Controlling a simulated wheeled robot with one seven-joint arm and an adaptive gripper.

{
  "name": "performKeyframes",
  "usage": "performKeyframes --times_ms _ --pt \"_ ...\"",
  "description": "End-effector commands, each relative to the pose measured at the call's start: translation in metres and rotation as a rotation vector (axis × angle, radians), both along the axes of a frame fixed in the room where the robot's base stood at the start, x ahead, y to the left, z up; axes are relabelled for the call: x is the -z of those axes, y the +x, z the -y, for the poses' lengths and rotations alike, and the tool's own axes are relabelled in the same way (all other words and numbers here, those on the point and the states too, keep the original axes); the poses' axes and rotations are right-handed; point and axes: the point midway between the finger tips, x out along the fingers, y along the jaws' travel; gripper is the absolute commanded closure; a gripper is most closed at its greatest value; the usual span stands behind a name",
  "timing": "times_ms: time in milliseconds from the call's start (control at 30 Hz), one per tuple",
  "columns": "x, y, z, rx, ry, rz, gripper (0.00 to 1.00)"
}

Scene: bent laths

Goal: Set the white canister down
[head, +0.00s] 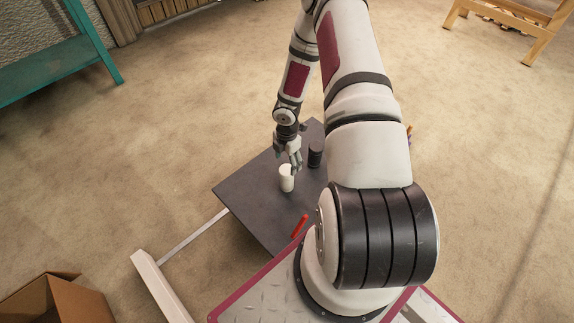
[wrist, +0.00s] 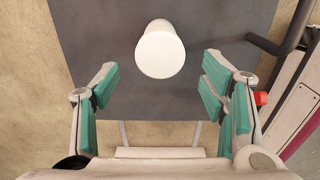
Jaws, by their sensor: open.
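The white canister (head: 286,178) stands upright on the dark grey table (head: 243,193) in the head view. In the wrist view the canister (wrist: 160,52) shows its round top, beyond the fingertips and midway between the two sides. My gripper (head: 294,163) is just above and beside the canister in the head view. In the wrist view my gripper (wrist: 158,85) is open, its teal pads wide apart, with nothing between them. The canister looks clear of both pads.
A cardboard box (head: 62,300) and a teal bench (head: 50,68) are apart on the floor.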

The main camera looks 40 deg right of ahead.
Motion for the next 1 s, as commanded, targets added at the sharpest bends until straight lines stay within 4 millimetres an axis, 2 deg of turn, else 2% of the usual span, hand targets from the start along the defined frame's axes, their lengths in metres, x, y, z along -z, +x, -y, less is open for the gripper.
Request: performKeyframes --times_ms 33,267,367,467,600,667,800,1000 --pt "-0.01 0.0 0.0 0.001 -0.001 0.0 0.34" --pt "-0.03 0.002 0.002 0.01 -0.012 0.0 0.34" --pt "-0.055 0.008 0.009 0.05 -0.055 -0.004 0.34" --pt "-0.099 0.015 0.017 0.129 -0.126 -0.006 0.34" --pt "-0.174 0.018 0.021 0.282 -0.232 0.002 0.34" --pt "-0.205 0.016 0.02 0.352 -0.268 0.011 0.34" --pt "-0.275 0.006 0.008 0.52 -0.338 0.039 0.34" --pt "-0.362 -0.026 -0.023 0.767 -0.387 0.092 0.34"
